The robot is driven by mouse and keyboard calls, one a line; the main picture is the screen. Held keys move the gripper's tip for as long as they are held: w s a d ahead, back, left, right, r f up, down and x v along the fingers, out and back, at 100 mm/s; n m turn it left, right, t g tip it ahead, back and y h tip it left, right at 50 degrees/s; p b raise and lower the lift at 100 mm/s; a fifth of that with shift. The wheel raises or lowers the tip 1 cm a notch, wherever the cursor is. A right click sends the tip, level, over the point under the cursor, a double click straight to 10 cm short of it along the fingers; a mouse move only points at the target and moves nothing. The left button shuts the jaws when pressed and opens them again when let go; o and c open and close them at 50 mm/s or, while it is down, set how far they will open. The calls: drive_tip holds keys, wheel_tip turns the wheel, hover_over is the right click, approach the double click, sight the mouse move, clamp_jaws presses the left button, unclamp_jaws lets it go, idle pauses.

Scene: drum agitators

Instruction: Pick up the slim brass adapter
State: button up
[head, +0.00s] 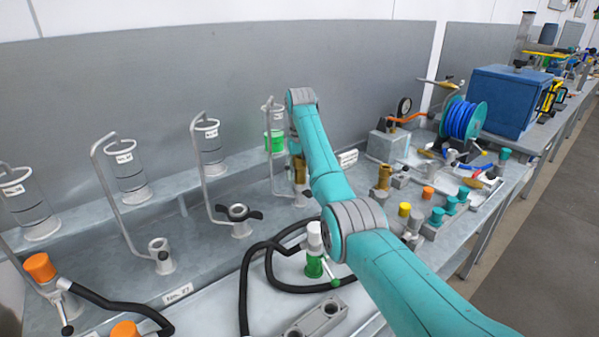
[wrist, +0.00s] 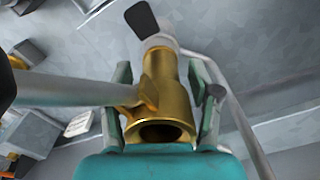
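A slim brass adapter (wrist: 168,88) fills the middle of the wrist view, with its open round end toward my palm. Its far end meets a pale fitting with a black lever. My gripper (wrist: 161,78) is open, with one finger on each side of the adapter and a visible gap on both sides. In the head view, brass (head: 300,170) shows on a stand at the back, partly hidden behind my arm. A second brass fitting (head: 384,177) stands on the bench to the right of my arm.
A grey pipe (wrist: 80,91) reaches the brass from the left in the wrist view; another runs along the right. Several pipe stands with clear cylinders line the bench's left. A green-and-white valve (head: 314,250) with a black hose stands in front. A blue hose reel (head: 462,120) is at right.

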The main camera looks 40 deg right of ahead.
drive_tip(key=c, duration=1)
drive_tip(key=shift+o, duration=0.2)
wheel_tip(320, 180, up, 10)
clamp_jaws()
